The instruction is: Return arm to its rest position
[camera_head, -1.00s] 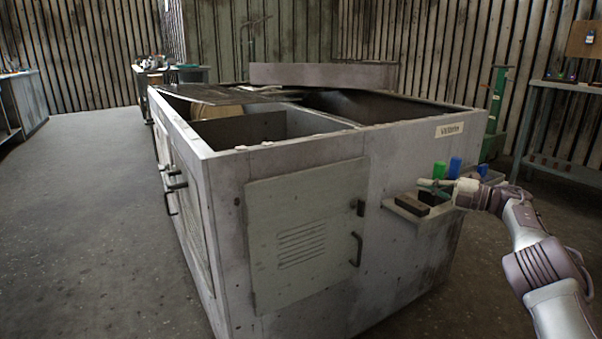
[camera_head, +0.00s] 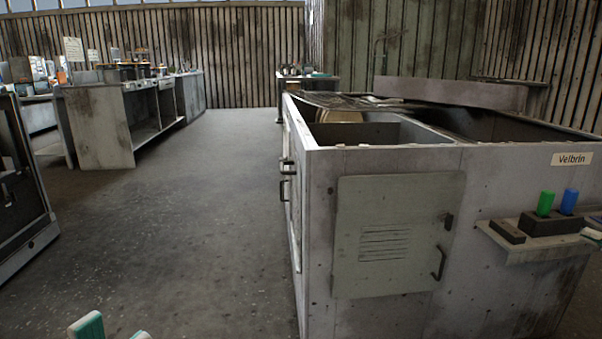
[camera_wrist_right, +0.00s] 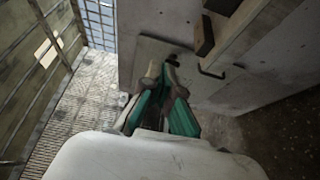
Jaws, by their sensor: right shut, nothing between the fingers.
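My right gripper (camera_head: 593,236) shows only in part at the right edge of the head view, beside the small shelf on the housing's front. In the right wrist view its teal fingers (camera_wrist_right: 165,72) come together at the tips with nothing between them. The rest of the right arm is outside the head view. The fingertips of my left gripper (camera_head: 112,332) show at the bottom left of the head view, apart and empty over the floor. The rest of that gripper is cut off.
The grey blower housing (camera_head: 325,230) fills the right side. Its shelf (camera_head: 525,257) bears a dark block (camera_head: 507,231) and a holder with green (camera_head: 545,204) and blue (camera_head: 569,201) pieces. Workbenches (camera_head: 100,128) stand at the back left. The floor (camera_head: 210,220) between is clear.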

